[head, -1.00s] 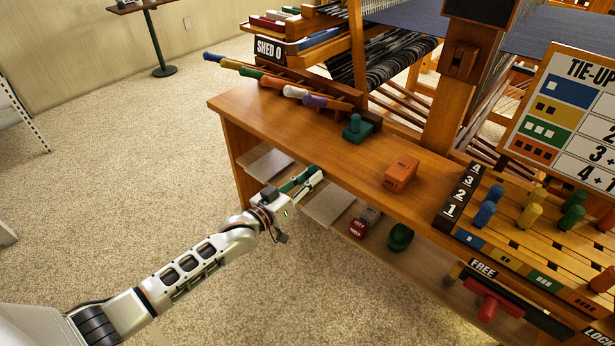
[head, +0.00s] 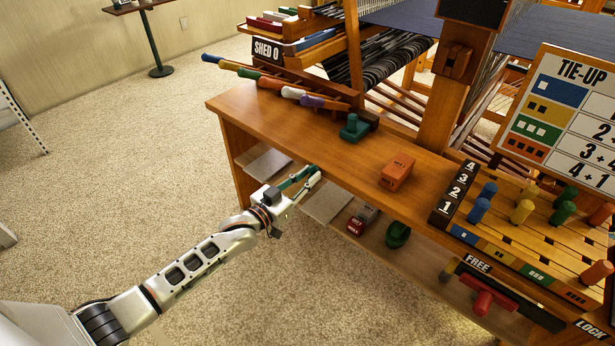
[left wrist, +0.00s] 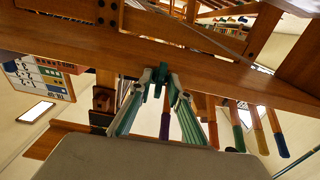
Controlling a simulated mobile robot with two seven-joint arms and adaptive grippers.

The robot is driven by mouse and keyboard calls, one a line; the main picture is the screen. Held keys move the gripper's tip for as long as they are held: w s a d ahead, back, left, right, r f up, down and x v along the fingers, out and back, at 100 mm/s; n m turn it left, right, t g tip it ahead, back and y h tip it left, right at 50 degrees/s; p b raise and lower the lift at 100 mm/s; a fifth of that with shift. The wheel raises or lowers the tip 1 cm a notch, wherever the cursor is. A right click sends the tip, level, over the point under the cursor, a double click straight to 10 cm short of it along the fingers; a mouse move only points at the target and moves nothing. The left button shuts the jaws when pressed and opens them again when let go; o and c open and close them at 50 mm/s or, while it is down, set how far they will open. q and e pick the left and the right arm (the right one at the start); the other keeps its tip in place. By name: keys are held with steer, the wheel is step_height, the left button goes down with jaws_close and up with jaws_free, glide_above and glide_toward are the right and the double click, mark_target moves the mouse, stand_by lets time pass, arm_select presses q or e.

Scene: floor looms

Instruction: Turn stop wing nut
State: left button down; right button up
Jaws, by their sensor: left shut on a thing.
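My left gripper (head: 316,173) is at the front edge of the wooden bench, its fingertips against or close to the edge. In the left wrist view the two green-lined fingers (left wrist: 160,82) close on a small dark teal wing nut (left wrist: 158,76), in front of a long wooden beam. In the head view the fingertips hide the wing nut. A green knob-like piece on a dark block (head: 355,128) sits on the bench top, beyond the gripper. My right gripper is not in view.
The wooden bench (head: 285,130) carries an orange block (head: 397,172) and a pegboard (head: 520,235). Colored handles (head: 275,82) stand at its far left. A lower shelf holds a red-and-grey item (head: 363,219) and a green item (head: 397,235).

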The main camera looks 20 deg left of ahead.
arm_select(q)
steer(key=c, duration=2.2)
jaws_free()
steer(key=shift+f, duration=0.1)
steer(key=shift+s, duration=0.1)
steer(key=v, duration=1.2)
